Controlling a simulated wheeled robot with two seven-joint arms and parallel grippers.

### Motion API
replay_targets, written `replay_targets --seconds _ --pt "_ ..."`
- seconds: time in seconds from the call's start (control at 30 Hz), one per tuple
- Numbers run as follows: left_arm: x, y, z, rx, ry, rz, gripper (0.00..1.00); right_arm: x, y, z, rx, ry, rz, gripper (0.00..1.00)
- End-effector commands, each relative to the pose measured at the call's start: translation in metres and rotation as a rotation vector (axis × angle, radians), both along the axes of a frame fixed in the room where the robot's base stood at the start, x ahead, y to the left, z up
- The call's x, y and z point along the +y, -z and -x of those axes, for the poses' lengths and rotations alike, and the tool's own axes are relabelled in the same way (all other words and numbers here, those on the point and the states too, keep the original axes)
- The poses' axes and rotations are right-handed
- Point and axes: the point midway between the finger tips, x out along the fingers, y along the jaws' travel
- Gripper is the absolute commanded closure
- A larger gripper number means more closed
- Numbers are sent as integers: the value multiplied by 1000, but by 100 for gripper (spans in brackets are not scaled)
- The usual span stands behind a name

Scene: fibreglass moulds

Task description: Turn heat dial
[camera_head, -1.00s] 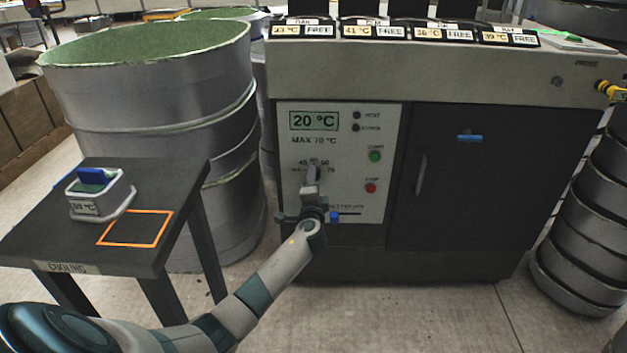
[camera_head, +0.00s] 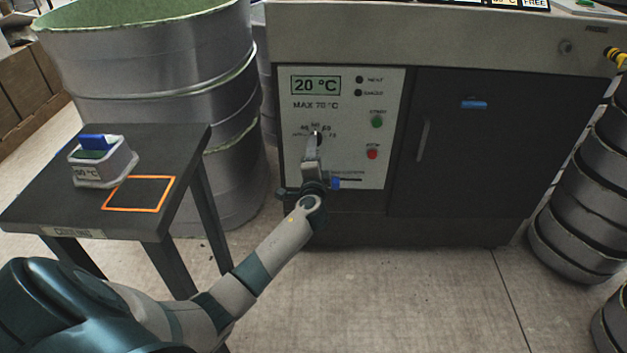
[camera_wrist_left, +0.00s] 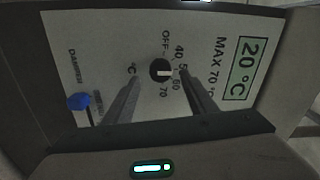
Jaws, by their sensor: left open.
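The heat dial (camera_wrist_left: 160,70) is a small round black knob with a white mark, on the oven's pale control panel (camera_head: 350,165). A printed scale with OFF, 40, 50, 60 and 70 runs around it. In the head view my gripper largely covers the dial. My left gripper (camera_head: 315,148) is open in front of the panel, and its two fingers (camera_wrist_left: 160,80) show on either side of the dial in the wrist view. I cannot tell whether they touch it. The display (camera_head: 316,85) above reads 20 °C. My right gripper is not in view.
A green button (camera_head: 377,122), a red button (camera_head: 372,154) and a blue damper knob (camera_wrist_left: 78,101) sit near the dial. A dark table (camera_head: 50,205) with a white blue-handled mould (camera_head: 104,165) stands left. A large drum (camera_head: 160,75) is behind it; stacked rings stand right.

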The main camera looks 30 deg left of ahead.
Motion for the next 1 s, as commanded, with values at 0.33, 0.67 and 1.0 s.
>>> replay_targets --seconds 0.33,0.67,1.0 --pt "-38 0 61 1 1 2 48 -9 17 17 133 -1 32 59" --pt "-65 1 105 1 0 2 48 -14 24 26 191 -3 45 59" --pt "-70 0 115 0 0 0 48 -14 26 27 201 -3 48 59"
